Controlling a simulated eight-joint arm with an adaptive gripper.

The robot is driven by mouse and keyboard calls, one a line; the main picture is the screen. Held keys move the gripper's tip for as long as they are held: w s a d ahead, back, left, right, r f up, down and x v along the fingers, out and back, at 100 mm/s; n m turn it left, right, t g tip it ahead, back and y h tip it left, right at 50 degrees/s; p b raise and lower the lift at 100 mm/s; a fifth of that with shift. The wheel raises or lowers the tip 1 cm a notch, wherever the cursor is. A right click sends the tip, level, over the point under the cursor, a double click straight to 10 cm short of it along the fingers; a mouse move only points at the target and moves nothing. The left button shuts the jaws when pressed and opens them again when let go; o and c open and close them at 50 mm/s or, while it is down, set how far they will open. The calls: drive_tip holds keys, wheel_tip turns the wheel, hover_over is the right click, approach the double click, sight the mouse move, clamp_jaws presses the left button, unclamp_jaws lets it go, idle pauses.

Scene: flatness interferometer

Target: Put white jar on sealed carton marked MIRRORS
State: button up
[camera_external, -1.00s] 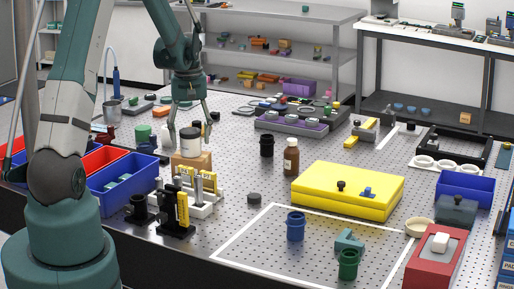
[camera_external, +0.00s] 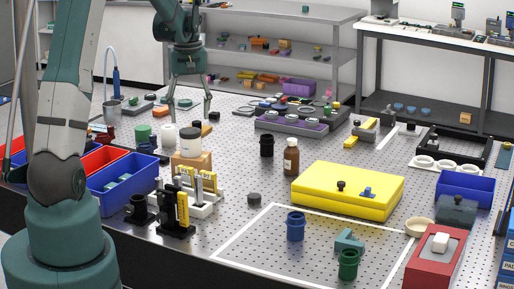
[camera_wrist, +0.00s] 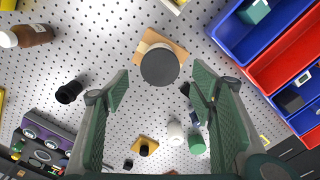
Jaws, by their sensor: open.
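A white jar (camera_external: 190,142) with a dark lid stands upright on a tan carton (camera_external: 192,162) in the external view. In the wrist view the jar's dark round lid (camera_wrist: 159,66) covers the middle of the carton (camera_wrist: 179,51). I cannot read any marking on the carton. My gripper (camera_external: 189,112) is open and empty, behind and above the jar in the external view. In the wrist view the two green fingers of my gripper (camera_wrist: 160,82) are spread wide, and the lid lies beyond their tips, apart from them.
A white cylinder (camera_external: 168,137) and a green one (camera_external: 142,134) stand left of the jar. Blue (camera_external: 127,186) and red bins lie to the left. A stand with black and yellow parts (camera_external: 175,215) is in front of the carton. A brown bottle (camera_external: 291,157) and black cup (camera_external: 267,145) stand to the right.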

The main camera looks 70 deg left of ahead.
drive_tip(key=shift+r, duration=1.95)
drive_tip(key=shift+d, duration=0.1)
drive_tip(key=w+d+r+m+t+y, duration=0.1)
drive_tip(key=w+d+r+m, duration=0.25)
drive_tip(key=d, duration=0.75)
drive_tip(key=w+d+r+m+t, duration=0.1)
drive_tip(key=w+d+r+m, duration=0.3)
drive_tip(key=d, duration=0.8)
drive_tip(key=w+d+r+m+t+y, duration=0.15)
drive_tip(key=d+r, duration=0.35)
drive_tip(key=d, duration=0.6)
drive_tip(key=s+d+m+t+h, duration=0.1)
drive_tip(key=s+d+m, duration=0.3)
drive_tip(key=d, duration=1.1)
drive_tip(key=s+d+m+t+h, duration=0.1)
drive_tip(key=s+d, duration=0.5)
drive_tip(key=d, duration=0.8)
drive_tip(key=m+t, duration=0.1)
drive_tip(key=m, duration=0.1)
drive_tip(key=shift+s+d+f+m+t, duration=0.35)
drive_tip(key=shift+s+d+m, duration=0.05)
